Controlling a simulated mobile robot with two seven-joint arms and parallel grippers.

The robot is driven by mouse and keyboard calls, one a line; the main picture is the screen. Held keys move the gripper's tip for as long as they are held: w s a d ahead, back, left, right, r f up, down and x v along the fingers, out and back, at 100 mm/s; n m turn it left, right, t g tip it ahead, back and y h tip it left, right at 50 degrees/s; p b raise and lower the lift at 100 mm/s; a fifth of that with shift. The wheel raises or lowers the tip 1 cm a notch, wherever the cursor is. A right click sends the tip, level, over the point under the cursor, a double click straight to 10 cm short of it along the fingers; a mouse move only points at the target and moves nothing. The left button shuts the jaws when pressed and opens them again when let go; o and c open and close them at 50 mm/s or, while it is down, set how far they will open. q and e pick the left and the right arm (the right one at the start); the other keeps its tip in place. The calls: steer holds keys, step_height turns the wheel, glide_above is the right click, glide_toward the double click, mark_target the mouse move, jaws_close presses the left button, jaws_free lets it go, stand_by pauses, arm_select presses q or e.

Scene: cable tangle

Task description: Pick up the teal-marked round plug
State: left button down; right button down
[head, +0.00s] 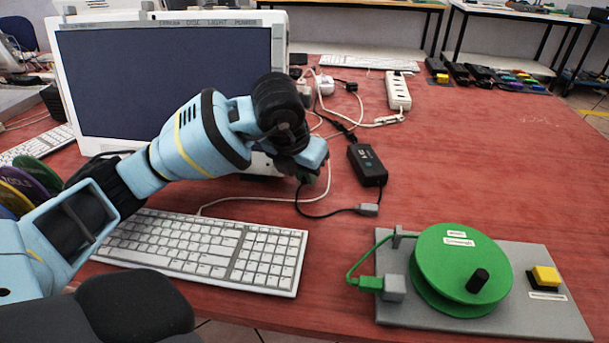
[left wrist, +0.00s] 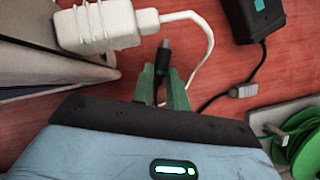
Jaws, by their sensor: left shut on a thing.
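The round plug (left wrist: 162,56) is black and slim, with a teal mark low on its body, in the left wrist view. My left gripper (left wrist: 161,80) is shut on it, with the green fingers on either side and the plug's tip past them. In the head view my left gripper (head: 308,178) is over the table, in front of the monitor. It hides the plug there. A black cable (head: 301,205) loops from below the gripper to a grey inline connector (head: 368,209). My right gripper is not in view.
A black power brick (head: 367,165) and a white power strip (head: 398,91) lie to the right. A white keyboard (head: 205,248) is in front, the monitor (head: 165,80) behind. A green reel (head: 435,270) sits on a grey board. A white ribbed block (left wrist: 98,27) with white cable is close by the plug.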

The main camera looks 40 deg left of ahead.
arm_select(q)
step_height(320, 180, up, 3)
steer(key=shift+f+p, duration=0.1)
steer(key=shift+p, duration=0.2)
steer(key=s+d, duration=0.2)
steer(key=d, duration=0.2)
steer(key=s+d+p, duration=0.1)
steer(key=s+d, duration=0.2)
steer(key=d, duration=0.1)
steer(key=s+d+r+p, duration=0.1)
steer(key=s+d, duration=0.1)
steer(key=d, duration=0.2)
steer(key=shift+s+d+r, duration=0.1)
steer(key=shift+s+d, duration=0.1)
steer(key=shift+d, duration=0.1)
steer(key=shift+s+d, duration=0.4)
steer(key=shift+d, duration=0.2)
